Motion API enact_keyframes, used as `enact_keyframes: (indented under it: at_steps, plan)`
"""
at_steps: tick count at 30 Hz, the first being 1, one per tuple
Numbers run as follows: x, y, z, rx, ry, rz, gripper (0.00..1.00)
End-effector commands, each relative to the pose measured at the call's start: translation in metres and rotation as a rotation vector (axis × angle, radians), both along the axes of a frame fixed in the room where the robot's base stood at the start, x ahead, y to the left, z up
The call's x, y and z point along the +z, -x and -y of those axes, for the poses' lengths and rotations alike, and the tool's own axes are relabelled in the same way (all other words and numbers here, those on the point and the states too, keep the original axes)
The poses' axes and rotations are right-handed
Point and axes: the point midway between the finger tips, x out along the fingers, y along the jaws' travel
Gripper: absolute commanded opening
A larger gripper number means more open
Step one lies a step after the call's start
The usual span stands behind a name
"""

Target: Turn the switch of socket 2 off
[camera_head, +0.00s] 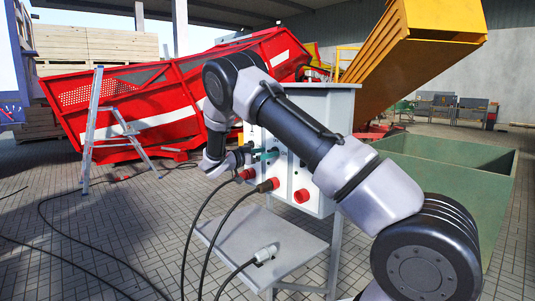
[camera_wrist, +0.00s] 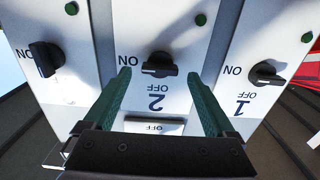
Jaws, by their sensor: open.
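In the wrist view the panel is upside down. The black switch of socket 2 (camera_wrist: 160,65) sits in the middle, above a large printed 2, with its handle lying roughly level, in line with the ON print at its left. The OFF print is below it. My gripper (camera_wrist: 160,77) is open, its two green fingers on either side of the switch, with a gap on both sides. In the head view my gripper (camera_head: 264,154) is at the front of the grey-white switch box (camera_head: 325,105); the switch itself is hidden there.
The switch of socket 1 (camera_wrist: 266,75) is right of the fingers, and another black switch (camera_wrist: 46,58) is at the left. Red plugs with black cables (camera_head: 268,185) hang below my gripper. A grey shelf (camera_head: 240,235) juts out beneath. A green bin (camera_head: 445,165) stands at the right.

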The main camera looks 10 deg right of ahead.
Motion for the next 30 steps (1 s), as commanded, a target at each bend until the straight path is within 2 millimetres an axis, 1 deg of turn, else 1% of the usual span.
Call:
enact_keyframes:
  at_steps: [4, 12, 13, 14, 15, 17, 18, 19, 20, 30]
  plan:
    - [-0.0001, -0.0047, 0.0075, 0.002, 0.0, 0.0, 0.9]
    - [-0.0001, -0.0054, 0.0087, 0.002, -0.001, 0.0, 0.9]
    - [-0.0001, -0.0053, 0.0087, 0.001, -0.001, 0.0, 0.82]
    - [-0.0001, -0.0052, 0.0087, 0.001, -0.001, 0.0, 0.71]
    - [-0.0001, -0.0052, 0.0087, 0.001, -0.001, 0.0, 0.56]
    - [-0.0001, -0.0052, 0.0087, 0.001, -0.001, 0.0, 0.33]
    - [-0.0001, -0.0052, 0.0087, 0.001, -0.001, 0.0, 0.17]
    - [-0.0001, -0.0052, 0.0086, 0.001, -0.001, 0.0, 0.06]
    - [-0.0001, -0.0052, 0.0086, 0.001, -0.001, 0.0, 0.04]
    - [-0.0001, -0.0052, 0.0078, 0.001, 0.029, -0.052, 0.04]
